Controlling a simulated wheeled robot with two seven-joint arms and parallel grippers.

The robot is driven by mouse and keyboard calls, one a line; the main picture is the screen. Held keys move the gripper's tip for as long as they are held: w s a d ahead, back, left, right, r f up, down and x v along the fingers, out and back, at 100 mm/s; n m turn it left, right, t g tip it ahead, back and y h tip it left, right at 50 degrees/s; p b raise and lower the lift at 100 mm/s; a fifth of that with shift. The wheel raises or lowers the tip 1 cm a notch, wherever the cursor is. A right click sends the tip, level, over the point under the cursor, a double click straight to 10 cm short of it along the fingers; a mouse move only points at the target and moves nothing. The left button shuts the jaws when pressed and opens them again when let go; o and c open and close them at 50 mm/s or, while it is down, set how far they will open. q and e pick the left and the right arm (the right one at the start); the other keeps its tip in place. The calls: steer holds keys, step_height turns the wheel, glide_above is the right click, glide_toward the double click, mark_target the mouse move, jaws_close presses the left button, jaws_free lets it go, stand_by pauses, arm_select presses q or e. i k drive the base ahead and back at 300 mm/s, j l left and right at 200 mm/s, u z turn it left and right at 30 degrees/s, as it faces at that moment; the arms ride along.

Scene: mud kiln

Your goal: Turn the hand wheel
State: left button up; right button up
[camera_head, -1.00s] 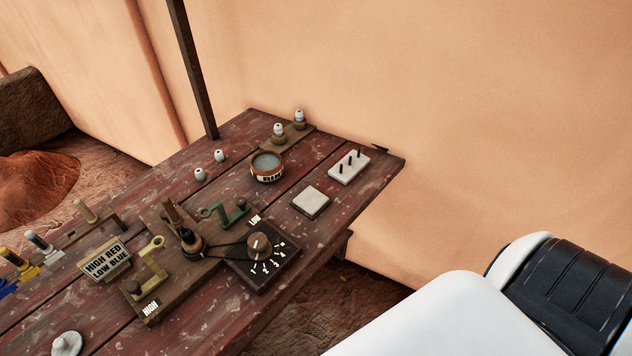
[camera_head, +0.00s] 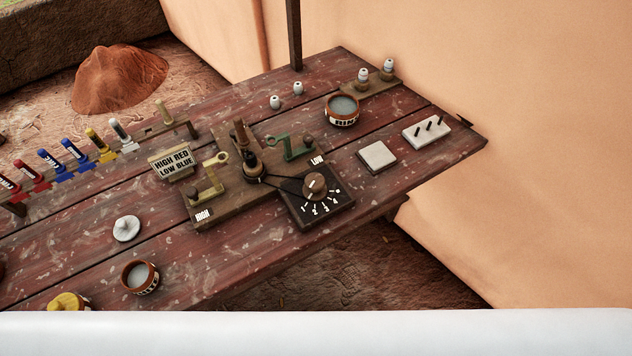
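No part that is clearly a hand wheel stands out. A sign (camera_head: 172,162) reads HIGH RED, LOW BLUE. Neither of my grippers shows.
Bowls (camera_head: 342,110) (camera_head: 140,277), a white lid (camera_head: 127,228), a pale square block (camera_head: 376,156) and a pegged plate (camera_head: 427,131) sit around the board. A white part of mine fills the bottom edge.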

mark_target(315, 188)
steer(key=k+l, duration=0.15)
steer(key=l, duration=0.3)
steer(key=k+l, duration=0.1)
steer(key=l, duration=0.35)
steer(key=k+l, duration=0.15)
steer(key=l, duration=0.3)
steer(key=j+z, duration=0.05)
